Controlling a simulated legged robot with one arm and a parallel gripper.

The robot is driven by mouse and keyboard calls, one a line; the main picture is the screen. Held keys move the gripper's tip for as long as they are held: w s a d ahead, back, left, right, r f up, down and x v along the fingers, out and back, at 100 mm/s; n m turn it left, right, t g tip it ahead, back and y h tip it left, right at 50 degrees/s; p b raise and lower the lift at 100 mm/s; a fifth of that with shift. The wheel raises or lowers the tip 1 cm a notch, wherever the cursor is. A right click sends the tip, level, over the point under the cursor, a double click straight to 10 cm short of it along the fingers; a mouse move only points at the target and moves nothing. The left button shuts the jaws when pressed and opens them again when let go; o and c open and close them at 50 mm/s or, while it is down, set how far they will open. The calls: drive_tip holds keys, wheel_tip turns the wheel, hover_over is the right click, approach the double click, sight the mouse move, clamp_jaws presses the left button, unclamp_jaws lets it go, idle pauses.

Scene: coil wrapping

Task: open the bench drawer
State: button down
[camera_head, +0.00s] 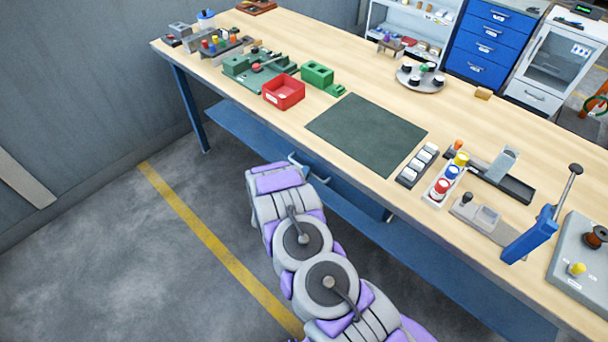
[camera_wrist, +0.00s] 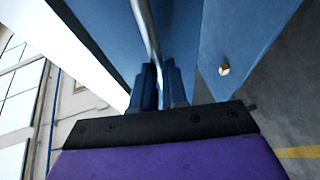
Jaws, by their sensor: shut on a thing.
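The bench drawer's blue front (camera_wrist: 100,32) shows close up in the wrist view. Its pale metal bar handle (camera_wrist: 146,28) runs down between the two dark blue fingers of my gripper (camera_wrist: 161,72), which is shut on it. In the head view the handle (camera_head: 296,160) shows beside the end of my arm, under the front edge of the bench (camera_head: 240,93). My fingers are hidden there by my own wrist. Most of the drawer is hidden under the bench top, and I cannot tell how far it stands out.
A dark green mat (camera_head: 367,133) and a red bin (camera_head: 284,92) lie on the bench top. A blue lower shelf (camera_head: 375,238) runs beneath it. The grey floor (camera_head: 110,260) with its yellow line is clear to the left.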

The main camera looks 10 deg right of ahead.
drive_tip(key=shift+s+a+f, duration=0.1)
idle(0.3)
drive_tip(key=s+a, duration=0.8)
drive_tip(key=a, duration=0.3)
drive_tip(key=s+a, duration=0.8)
drive_tip(key=a, duration=0.2)
drive_tip(key=shift+a, duration=0.4)
drive_tip(key=c, duration=1.2)
unclamp_jaws()
drive_tip(key=shift+w, duration=0.1)
drive_tip(key=shift+o, duration=0.2)
